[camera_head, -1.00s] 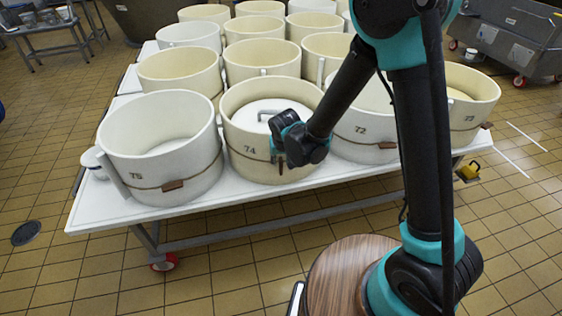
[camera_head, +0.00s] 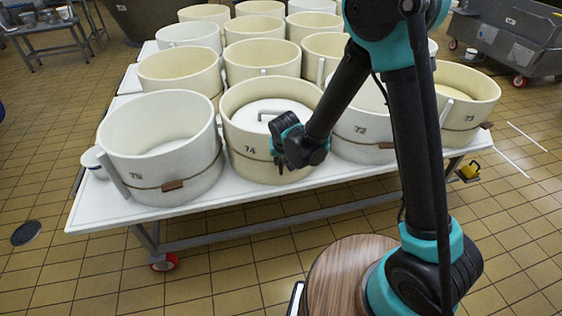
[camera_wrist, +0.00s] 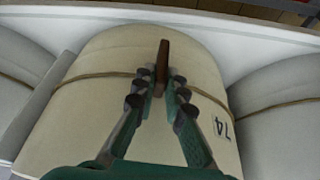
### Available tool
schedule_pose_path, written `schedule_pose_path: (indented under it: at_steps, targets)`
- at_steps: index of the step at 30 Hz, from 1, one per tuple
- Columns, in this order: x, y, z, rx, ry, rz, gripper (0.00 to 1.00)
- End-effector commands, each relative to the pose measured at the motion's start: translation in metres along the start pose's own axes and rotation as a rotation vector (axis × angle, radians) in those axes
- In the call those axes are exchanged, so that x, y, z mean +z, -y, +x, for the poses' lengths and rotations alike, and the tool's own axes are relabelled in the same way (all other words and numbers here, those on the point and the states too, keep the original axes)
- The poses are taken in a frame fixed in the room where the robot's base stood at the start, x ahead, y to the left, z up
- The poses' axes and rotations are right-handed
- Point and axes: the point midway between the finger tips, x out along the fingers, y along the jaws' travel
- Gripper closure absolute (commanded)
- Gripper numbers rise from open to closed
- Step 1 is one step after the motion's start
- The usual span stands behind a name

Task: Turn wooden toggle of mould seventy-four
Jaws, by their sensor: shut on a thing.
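Mould seventy-four (camera_head: 243,168) is a round cream tub at the front of the white table, with a cord (camera_wrist: 98,76) around it. Its number label (camera_wrist: 222,128) shows in the wrist view. The brown wooden toggle (camera_wrist: 162,60) stands across the cord's line, its length up and down in the wrist view. My gripper (camera_wrist: 161,84) is shut on the toggle, a fingertip on each side. In the head view my gripper (camera_head: 279,150) is at the front wall of the mould and hides most of the toggle.
Mould 75 (camera_head: 150,170) stands close on the left, its toggle (camera_head: 172,185) lying along its cord. More tubs fill the table (camera_head: 100,212) behind. The tiled floor in front is open.

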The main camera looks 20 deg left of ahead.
Motion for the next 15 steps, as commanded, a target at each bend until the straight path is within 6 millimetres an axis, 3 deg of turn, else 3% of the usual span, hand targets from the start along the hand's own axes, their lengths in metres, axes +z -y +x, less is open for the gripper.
schedule_pose_path:
  at_steps: [8, 15]
  targets:
    - [0.0000, 0.0035, 0.0001, 0.052, 0.000, -0.025, 1.00]
    - [0.0003, 0.0100, 0.0011, 0.200, -0.001, -0.087, 1.00]
